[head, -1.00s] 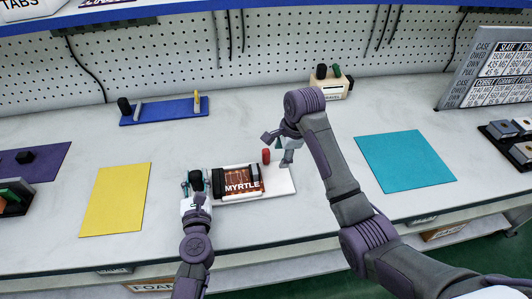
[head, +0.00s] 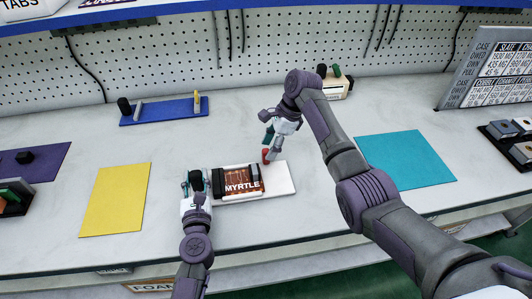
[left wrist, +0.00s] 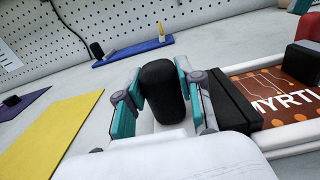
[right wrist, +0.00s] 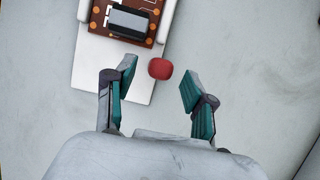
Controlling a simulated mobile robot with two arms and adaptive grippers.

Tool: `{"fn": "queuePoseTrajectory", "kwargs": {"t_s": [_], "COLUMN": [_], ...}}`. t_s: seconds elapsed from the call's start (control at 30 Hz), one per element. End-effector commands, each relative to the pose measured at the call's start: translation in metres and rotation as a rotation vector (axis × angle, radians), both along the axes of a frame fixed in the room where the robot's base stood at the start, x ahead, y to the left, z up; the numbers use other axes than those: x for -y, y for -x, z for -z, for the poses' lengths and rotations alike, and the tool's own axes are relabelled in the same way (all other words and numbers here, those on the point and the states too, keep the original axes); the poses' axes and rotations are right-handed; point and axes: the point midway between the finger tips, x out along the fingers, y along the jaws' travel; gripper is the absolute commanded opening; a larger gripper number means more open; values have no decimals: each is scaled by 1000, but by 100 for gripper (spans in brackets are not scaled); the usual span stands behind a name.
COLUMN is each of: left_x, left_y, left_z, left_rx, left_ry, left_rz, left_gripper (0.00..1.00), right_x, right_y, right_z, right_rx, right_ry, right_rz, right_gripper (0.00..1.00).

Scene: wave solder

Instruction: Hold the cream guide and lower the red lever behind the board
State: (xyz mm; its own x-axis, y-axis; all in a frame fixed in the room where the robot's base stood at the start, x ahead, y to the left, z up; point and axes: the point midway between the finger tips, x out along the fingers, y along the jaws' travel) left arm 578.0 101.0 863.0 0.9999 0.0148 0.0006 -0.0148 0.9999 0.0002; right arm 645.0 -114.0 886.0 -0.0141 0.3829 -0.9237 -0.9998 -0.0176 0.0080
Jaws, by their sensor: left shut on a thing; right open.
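The cream guide (head: 281,181) lies on the bench with the brown MYRTLE board (head: 240,182) on it. My left gripper (head: 195,180) is shut on the black grip (left wrist: 160,85) at the guide's left end, with a finger on either side of it. The red lever's knob (head: 265,156) stands just behind the board; only its top shows clearly. My right gripper (head: 270,143) is above and behind that knob, open and pointing down. In the right wrist view the red knob (right wrist: 160,68) lies between the two open fingertips, with a gap on each side.
A blue strip (head: 163,111) with a black knob and a yellow peg lies behind left. A cream block (head: 338,88) with green and black knobs stands at the back. Yellow (head: 115,200) and teal (head: 404,160) mats flank the guide. The bench between is clear.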

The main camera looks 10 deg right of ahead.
Motion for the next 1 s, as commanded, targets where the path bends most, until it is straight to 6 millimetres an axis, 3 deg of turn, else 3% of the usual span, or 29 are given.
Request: {"fn": "queuePoseTrajectory", "kwargs": {"t_s": [0.2,0.57,0.9,1.0], "left_x": [0,0,0,0], "left_y": [1,1,1,1], "left_z": [3,3,3,3], "left_rx": [-5,-5,-5,-5], "left_ry": [0,0,0,0], "left_rz": [0,1,1,0], "left_gripper": [0,0,0,0], "right_x": [-10,-12,-12,-12], "right_y": [1,0,0,1], "right_z": [25,31,30,30], "right_rx": [-1,1,1,1], "right_ry": [0,0,0,0], "right_rz": [1,0,0,0], "right_gripper": [54,54,1,0]}}
